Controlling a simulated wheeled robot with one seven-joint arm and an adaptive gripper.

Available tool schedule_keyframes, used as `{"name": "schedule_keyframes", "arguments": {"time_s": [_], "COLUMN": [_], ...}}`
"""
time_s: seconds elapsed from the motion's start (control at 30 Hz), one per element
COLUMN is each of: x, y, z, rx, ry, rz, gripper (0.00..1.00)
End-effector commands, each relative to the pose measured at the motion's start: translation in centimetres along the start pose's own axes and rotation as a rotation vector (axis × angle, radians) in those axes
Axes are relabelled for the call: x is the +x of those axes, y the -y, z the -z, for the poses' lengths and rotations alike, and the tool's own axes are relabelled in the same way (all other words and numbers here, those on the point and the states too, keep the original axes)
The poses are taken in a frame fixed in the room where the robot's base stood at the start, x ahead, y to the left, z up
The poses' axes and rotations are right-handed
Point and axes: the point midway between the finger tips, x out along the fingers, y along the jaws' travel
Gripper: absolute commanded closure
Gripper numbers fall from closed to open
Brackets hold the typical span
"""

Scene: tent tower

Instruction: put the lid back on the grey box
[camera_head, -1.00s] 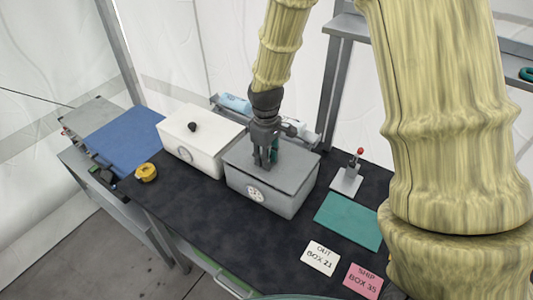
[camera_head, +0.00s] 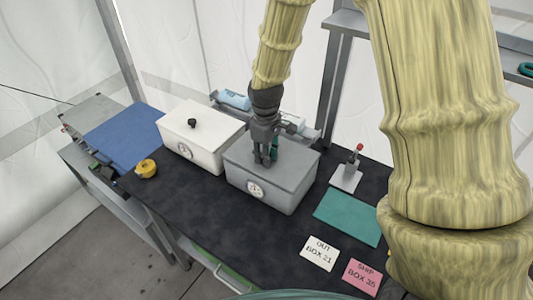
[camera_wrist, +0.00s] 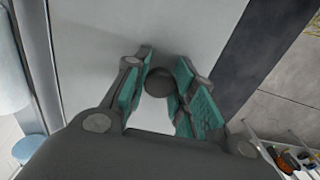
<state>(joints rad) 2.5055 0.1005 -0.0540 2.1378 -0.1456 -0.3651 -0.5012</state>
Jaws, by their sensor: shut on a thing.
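The grey box (camera_head: 284,200) stands on the dark table with a round dial on its front. Its grey lid (camera_head: 298,160) lies over the box top and looks level and lined up with the rim. My gripper (camera_head: 266,161) points down over the lid's middle, shut on the lid's knob. In the wrist view the dark round knob (camera_wrist: 160,80) sits between the teal finger pads, with the pale lid (camera_wrist: 105,40) behind it. The knob is hidden by the fingers in the head view.
A white box (camera_head: 205,150) with a black-knobbed lid stands close on the left. A lever device (camera_head: 347,174), a teal mat (camera_head: 347,218) and two label cards (camera_head: 320,253) lie to the right. A yellow tape roll (camera_head: 146,168) is at the left front.

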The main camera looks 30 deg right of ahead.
Motion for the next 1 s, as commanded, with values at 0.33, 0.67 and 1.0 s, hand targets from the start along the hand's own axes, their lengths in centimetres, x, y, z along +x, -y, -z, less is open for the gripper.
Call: {"name": "schedule_keyframes", "arguments": {"time_s": [0.33,0.67,1.0], "x": [0.32,0.61,0.91], "y": [0.0,0.0,0.0], "z": [0.01,0.02,0.02], "rx": [0.0,0.0,0.0], "ry": [0.0,0.0,0.0], "rz": [0.0,0.0,0.0], "gripper": [1.0,1.0,1.0]}}
